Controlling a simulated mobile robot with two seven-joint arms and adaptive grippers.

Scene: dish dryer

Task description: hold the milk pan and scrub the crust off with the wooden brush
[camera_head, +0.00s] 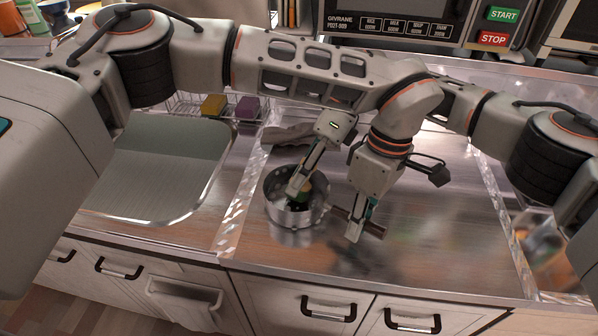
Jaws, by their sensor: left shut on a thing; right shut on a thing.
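The milk pan (290,214) is a round metal pot standing on the steel counter near its middle. Its dark brown handle (373,229) points to the right. My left gripper (355,232) is shut on the handle, to the right of the pot. My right gripper (294,190) reaches down into the pan's mouth from above and is shut. A small yellow-green patch shows inside the pan beside its fingertips. The wooden brush is mostly hidden by the gripper and the pan wall, and I cannot make out its shape. The crust cannot be told apart at this size.
A steel sink basin (150,205) lies at the left. Behind it, a wire rack (190,103) holds a yellow sponge (214,106) and a purple sponge (247,108). A grey cloth (285,136) lies behind the pan. The counter right of the handle is clear.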

